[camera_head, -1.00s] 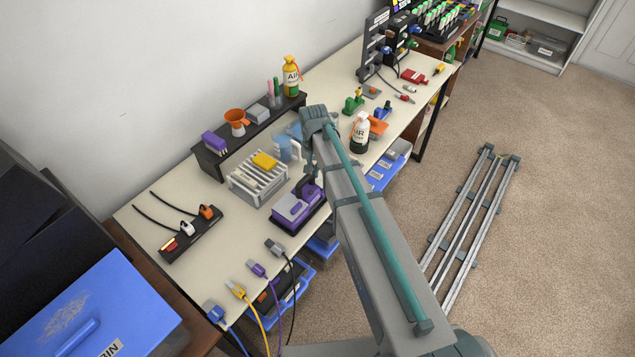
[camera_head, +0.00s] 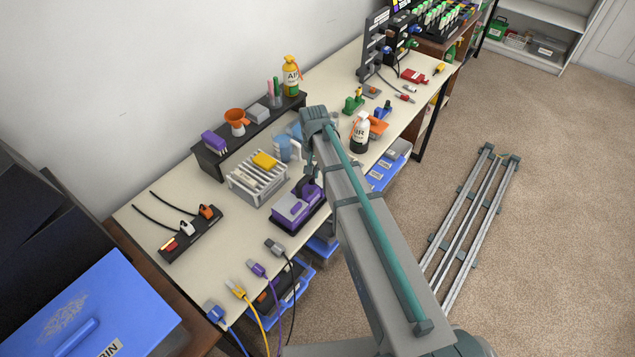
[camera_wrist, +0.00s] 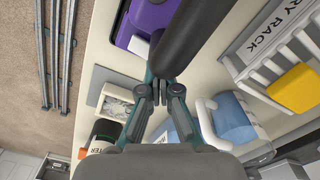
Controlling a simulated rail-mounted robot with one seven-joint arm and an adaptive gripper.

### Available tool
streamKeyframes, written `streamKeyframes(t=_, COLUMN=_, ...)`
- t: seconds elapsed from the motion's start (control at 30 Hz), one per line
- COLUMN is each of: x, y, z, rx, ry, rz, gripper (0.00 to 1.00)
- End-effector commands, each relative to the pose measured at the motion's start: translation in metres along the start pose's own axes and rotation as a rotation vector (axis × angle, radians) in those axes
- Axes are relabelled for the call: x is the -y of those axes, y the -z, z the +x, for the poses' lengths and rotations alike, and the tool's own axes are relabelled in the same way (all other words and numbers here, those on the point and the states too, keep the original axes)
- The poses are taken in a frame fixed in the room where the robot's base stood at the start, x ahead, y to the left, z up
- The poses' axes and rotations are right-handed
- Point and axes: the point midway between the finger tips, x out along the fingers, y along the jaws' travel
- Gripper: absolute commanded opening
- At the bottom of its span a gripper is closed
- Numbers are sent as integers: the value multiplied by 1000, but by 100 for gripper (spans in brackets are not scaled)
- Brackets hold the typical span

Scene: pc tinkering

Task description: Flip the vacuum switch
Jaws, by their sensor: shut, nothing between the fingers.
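A purple and grey machine (camera_head: 297,207) stands at the front edge of the bench in the head view. Part of its purple body (camera_wrist: 137,28) shows at the top of the wrist view. I cannot make out a vacuum switch on it. My gripper (camera_wrist: 164,76) is shut and empty in the wrist view, close to the machine. A thick dark rounded shape (camera_wrist: 192,38) lies just beyond the fingertips and covers part of the machine; I cannot tell whether they touch. In the head view my arm hides most of the gripper.
A white rack (camera_head: 257,180) with a yellow block (camera_head: 264,161) stands left of the machine. A blue jug (camera_wrist: 232,118) is close right of my gripper in the wrist view. A dark labelled bottle (camera_wrist: 105,132) is at lower left. A power strip (camera_head: 190,236) lies farther left.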

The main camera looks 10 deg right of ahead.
Motion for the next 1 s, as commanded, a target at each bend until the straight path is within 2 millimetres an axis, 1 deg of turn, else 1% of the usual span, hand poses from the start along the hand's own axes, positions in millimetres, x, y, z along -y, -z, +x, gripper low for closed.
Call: streamKeyframes(t=1.0, x=0, y=0, z=14, rx=0, ry=0, rz=0, gripper=0)
